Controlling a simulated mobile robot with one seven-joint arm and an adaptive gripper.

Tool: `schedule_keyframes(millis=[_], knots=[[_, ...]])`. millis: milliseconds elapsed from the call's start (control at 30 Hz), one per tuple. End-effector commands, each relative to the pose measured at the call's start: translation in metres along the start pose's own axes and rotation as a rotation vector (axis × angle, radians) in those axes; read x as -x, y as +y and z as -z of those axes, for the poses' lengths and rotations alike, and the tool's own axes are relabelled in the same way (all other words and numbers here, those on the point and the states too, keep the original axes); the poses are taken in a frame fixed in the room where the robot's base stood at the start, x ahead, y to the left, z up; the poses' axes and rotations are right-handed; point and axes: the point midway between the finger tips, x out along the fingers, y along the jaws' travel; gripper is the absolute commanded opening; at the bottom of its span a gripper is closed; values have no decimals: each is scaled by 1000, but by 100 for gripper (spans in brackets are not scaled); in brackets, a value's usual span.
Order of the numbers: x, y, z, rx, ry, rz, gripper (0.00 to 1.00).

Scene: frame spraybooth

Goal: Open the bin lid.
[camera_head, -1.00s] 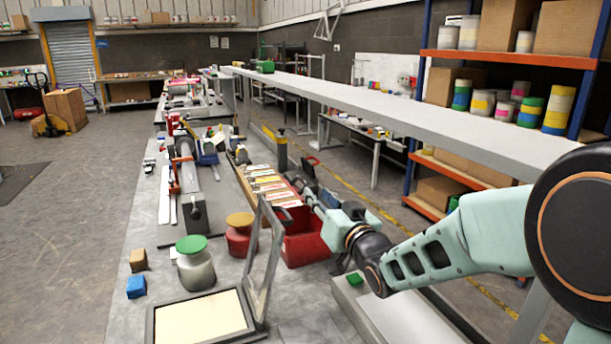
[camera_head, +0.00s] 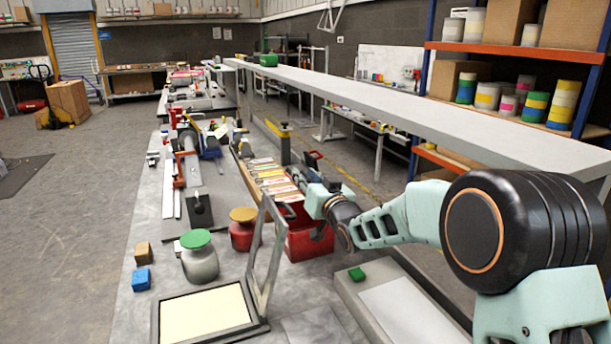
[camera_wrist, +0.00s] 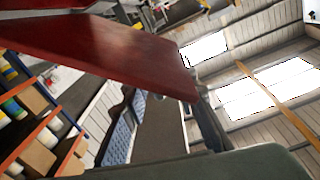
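The red bin (camera_head: 304,246) stands on the bench in the head view, right of a red jar with a mustard-coloured lid. My arm reaches across it and hides part of its top. My gripper (camera_head: 298,182) is above the bin's far side, small and partly hidden by my wrist. In the wrist view a broad dark-red panel (camera_wrist: 110,55), seemingly the bin's lid, slants across the upper left, very close to the camera. A dark finger of my gripper (camera_wrist: 208,122) shows by its right end. I cannot tell whether it touches the panel or how wide the fingers are apart.
A hinged frame (camera_head: 265,255) stands upright just left of the bin. A green-lidded jar (camera_head: 200,262) is further left. A tray of files (camera_head: 272,180) lies behind the bin. A long raised grey beam (camera_head: 400,105) runs beside my arm, with shelving (camera_head: 510,50) beyond.

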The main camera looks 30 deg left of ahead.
Motion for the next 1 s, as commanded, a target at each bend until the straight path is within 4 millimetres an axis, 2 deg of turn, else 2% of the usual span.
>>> schedule_keyframes(millis=[300,533,1000], knots=[[-2,0,0,0,0,-1,26],[-2,1,0,0,-1,-1,1],[-2,3,-2,-2,-3,-6,0]])
